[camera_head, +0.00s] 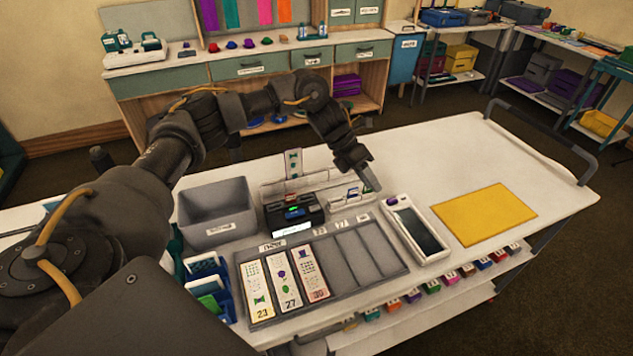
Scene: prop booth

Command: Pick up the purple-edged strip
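A grey slotted tray (383,267) lies on the white table. Its left slots hold three printed strips: a green-marked strip (257,290), a strip with purple and green marks (284,279), and a strip with a reddish or purplish border (312,267). Another printed strip (293,163) stands upright in a pale rack (275,190) behind. I cannot tell for sure which strip has the purple edge. My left gripper (371,182) points down over the rack's right end, near small cards (345,197). Its finger opening is too small to read. My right gripper is out of view.
A black device with a green light (293,212) stands before the rack, and a grey bin (215,226) stands to its left. A white handheld device (394,216) and a yellow mat (485,214) lie right of the tray. Blue holders (208,285) stand left of the tray.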

